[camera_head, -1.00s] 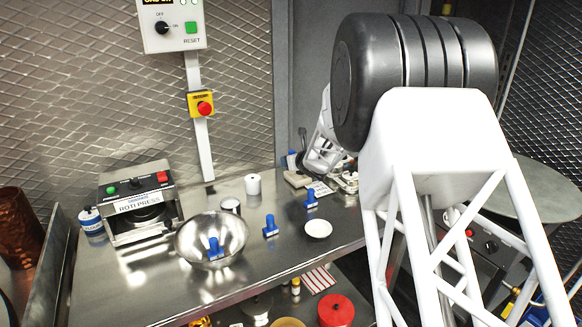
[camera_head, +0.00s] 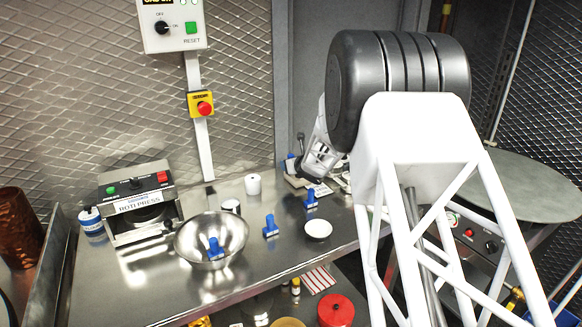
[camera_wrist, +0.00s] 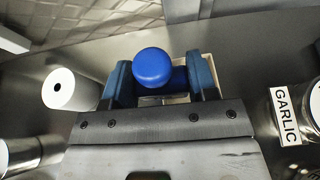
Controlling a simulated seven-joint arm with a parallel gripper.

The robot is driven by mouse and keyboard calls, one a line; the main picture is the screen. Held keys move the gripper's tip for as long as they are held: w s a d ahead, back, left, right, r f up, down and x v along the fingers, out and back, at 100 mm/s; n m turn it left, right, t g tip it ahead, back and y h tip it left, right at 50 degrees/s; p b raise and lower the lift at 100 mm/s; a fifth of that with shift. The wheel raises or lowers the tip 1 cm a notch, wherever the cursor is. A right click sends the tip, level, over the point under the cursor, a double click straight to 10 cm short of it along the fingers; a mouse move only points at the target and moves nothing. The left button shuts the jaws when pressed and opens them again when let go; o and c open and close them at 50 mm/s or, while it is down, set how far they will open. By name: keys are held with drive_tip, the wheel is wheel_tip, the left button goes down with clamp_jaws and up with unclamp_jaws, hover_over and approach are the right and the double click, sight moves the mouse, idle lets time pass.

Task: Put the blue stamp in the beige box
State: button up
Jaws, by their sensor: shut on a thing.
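My gripper (camera_wrist: 161,84) is shut on a blue stamp (camera_wrist: 152,66); its round blue knob shows between the two fingers in the wrist view. A beige box (camera_wrist: 178,99) shows partly behind and below the stamp there; the rest is hidden by the stamp and fingers. I cannot tell whether the stamp touches the box. In the head view, the beige box (camera_head: 295,181) is at the counter's back, beside my wrist, and my fingertips are largely hidden. Other blue stamps stand on the counter (camera_head: 270,227) and (camera_head: 311,201), and one blue stamp is in the steel bowl (camera_head: 184,240).
A white roll (camera_wrist: 70,89) stands left of my gripper in the wrist view. A jar labelled GARLIC (camera_wrist: 287,115) is on the right. A small white dish (camera_head: 318,229) and the roti press (camera_head: 140,205) are on the counter. Its front stretch is clear.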

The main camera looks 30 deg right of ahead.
drive_tip(key=shift+f, duration=0.45)
drive_tip(key=shift+f, duration=0.6)
drive_tip(key=o, duration=0.9)
drive_tip(key=shift+s+r, duration=0.1)
drive_tip(key=shift+r, duration=0.55)
drive_tip(key=shift+v, duration=5.9)
drive_tip(key=shift+f, duration=0.1)
